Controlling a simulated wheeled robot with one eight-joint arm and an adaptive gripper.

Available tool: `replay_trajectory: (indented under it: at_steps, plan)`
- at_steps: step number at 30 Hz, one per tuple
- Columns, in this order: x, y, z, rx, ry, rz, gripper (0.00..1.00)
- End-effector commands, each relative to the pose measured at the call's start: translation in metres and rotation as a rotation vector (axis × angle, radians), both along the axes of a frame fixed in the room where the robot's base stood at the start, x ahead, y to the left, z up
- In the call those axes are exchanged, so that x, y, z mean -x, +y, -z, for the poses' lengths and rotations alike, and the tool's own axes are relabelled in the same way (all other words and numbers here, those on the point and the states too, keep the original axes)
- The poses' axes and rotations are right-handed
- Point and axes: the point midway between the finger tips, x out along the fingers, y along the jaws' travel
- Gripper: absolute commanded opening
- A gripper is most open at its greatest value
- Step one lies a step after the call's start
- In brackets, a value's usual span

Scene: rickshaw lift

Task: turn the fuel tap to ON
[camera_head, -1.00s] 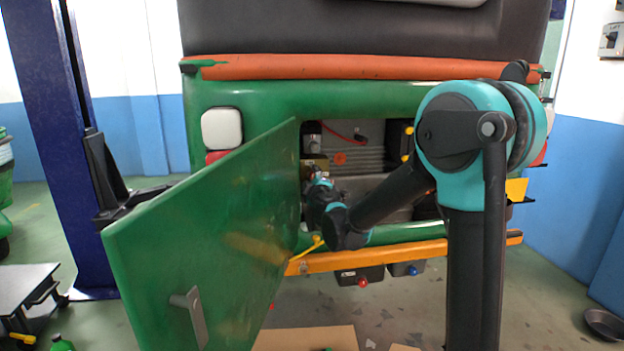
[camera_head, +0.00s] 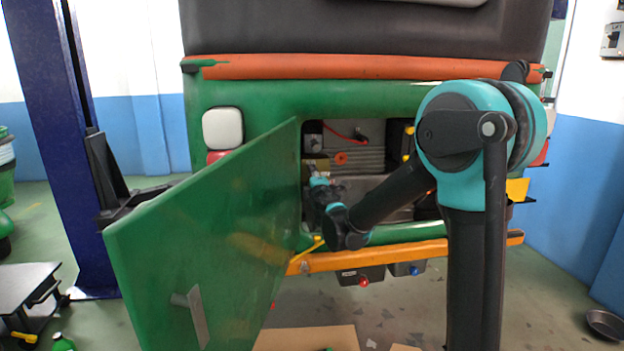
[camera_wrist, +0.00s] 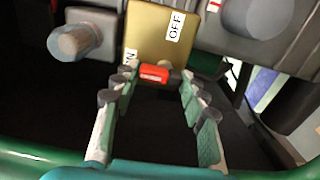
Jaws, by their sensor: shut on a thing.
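The fuel tap's red lever (camera_wrist: 154,72) sits between my fingertips at the lower edge of a brass-coloured plate (camera_wrist: 157,35) in the wrist view. The plate has an OFF label (camera_wrist: 176,26) at its upper right. A second label (camera_wrist: 130,56), partly hidden by a finger, shows at its lower left and seems to read ON. My gripper (camera_wrist: 156,75) is shut on the red lever; the pivot is partly hidden. In the head view my gripper (camera_head: 317,174) reaches into the open rear compartment, beside the brass plate (camera_head: 316,163), where the lever is too small to make out.
The green door (camera_head: 205,235) stands open left of the compartment, close to my wrist. A grey cylindrical part (camera_wrist: 75,42) lies left of the plate and a rounded grey part (camera_wrist: 255,15) right of it. An orange bumper (camera_head: 400,255) runs below the opening.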

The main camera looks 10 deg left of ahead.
Motion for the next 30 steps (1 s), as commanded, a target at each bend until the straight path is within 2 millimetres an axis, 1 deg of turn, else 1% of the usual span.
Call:
replay_trajectory:
  at_steps: [6,7,9,17,20,23,26,30]
  plan:
    - [0.001,0.001,0.000,0.001,0.000,-0.002,0.14]
    - [0.001,0.001,0.000,0.001,0.000,-0.002,0.45]
    - [0.001,0.001,0.000,0.001,0.000,-0.002,0.52]
    - [0.001,0.000,0.000,0.000,0.000,-0.001,0.52]
    - [0.004,-0.001,0.000,0.000,0.000,-0.001,0.52]
    - [0.015,-0.004,0.000,0.000,0.000,-0.002,0.52]
    - [0.033,-0.008,0.000,0.000,0.000,-0.003,0.52]
    - [0.061,-0.017,0.000,0.000,0.000,-0.003,0.52]
